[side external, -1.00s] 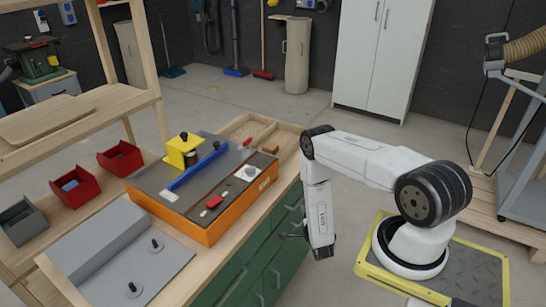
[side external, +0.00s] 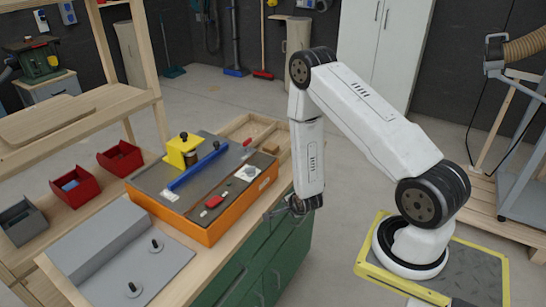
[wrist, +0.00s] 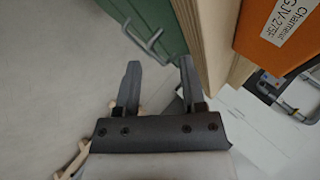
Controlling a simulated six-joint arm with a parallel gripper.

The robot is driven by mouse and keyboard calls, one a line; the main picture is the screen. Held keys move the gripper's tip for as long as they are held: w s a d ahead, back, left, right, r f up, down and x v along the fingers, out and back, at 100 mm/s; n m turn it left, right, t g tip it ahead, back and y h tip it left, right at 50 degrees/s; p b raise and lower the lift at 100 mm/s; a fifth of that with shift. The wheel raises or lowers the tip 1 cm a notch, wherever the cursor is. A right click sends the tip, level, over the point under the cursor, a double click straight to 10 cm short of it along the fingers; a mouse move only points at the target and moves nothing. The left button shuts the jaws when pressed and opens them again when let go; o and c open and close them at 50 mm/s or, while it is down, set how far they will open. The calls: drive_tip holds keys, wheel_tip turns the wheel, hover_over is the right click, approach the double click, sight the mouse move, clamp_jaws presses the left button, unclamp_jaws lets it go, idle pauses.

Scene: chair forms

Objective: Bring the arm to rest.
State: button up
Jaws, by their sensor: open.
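My gripper (side external: 274,212) hangs low beside the front edge of the workbench, at the right end of the orange-sided box. In the wrist view my gripper (wrist: 160,78) has its two dark fingers spread apart, with nothing between them. Behind the fingers are the green cabinet (wrist: 150,18) under the bench and the grey floor. My arm is bent, with its elbow raised high and the forearm pointing down.
The workbench (side external: 215,262) carries the orange-sided box (side external: 216,232) with a blue bar (side external: 195,168) and a yellow block (side external: 178,150) on top. Red bins (side external: 72,188) stand at left. A grey plate with pegs (side external: 160,270) lies in front.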

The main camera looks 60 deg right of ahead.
drive_tip(key=w+a+r+n+g+y, duration=0.15)
drive_tip(key=a+r+n+y, duration=0.25)
drive_tip(key=a+r+n, duration=0.9)
drive_tip(key=s+a+r+n+g+y, duration=0.1)
drive_tip(key=s+a+r+n+g, duration=0.1)
drive_tip(key=s+a+r+n, duration=0.2)
drive_tip(key=shift+s+a+r+n+g, duration=0.4)
drive_tip(key=shift+s+r+n, duration=1.5)
drive_tip(key=shift+r+n, duration=1.2)
drive_tip(key=shift+r, duration=0.2)
